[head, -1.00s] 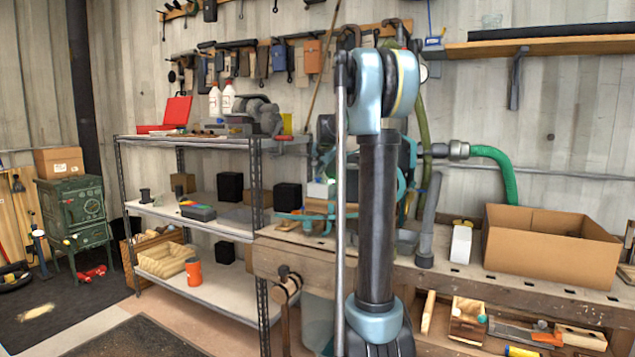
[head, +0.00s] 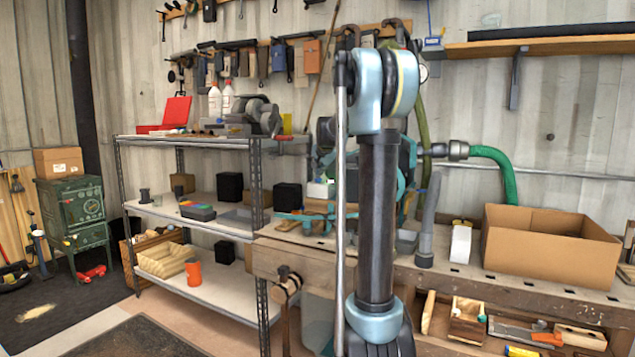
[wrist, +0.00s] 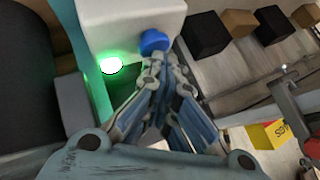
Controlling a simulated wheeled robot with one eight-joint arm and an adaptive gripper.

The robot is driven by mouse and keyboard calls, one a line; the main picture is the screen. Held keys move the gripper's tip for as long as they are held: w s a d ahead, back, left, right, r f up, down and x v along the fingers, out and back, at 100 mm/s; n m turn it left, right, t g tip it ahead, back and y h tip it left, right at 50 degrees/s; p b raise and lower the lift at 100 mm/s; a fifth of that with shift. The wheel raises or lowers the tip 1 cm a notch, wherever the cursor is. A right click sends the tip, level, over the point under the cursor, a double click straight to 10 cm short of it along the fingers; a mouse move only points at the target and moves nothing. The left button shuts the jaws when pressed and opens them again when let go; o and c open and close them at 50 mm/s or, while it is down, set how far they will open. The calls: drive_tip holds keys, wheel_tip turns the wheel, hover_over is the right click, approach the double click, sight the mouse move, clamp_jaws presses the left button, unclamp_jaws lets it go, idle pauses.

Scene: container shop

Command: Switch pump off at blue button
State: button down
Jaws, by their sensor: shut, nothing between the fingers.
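The blue button (wrist: 153,41) is a round dome on the side of a white box (wrist: 115,22) in the wrist view. A round green lamp (wrist: 110,65) glows on the same box, left of the button. My gripper (wrist: 162,62) is shut and empty, with its fingertips together just below the button in the picture. The tips are very close to the button; I cannot tell whether they touch it. In the head view my arm stands in front of the work area and hides the button and most of the gripper.
A metal shelf (head: 190,142) with black boxes stands left of the workbench (head: 470,275). A yellow item (wrist: 270,134) lies at the lower right in the wrist view. An open cardboard box (head: 545,258) and a green hose (head: 498,168) are to the right.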

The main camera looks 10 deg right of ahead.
drive_tip(key=shift+r, duration=0.1)
idle(0.7)
drive_tip(key=shift+r, duration=0.35)
wheel_tip(320, 180, up, 6)
idle(0.9)
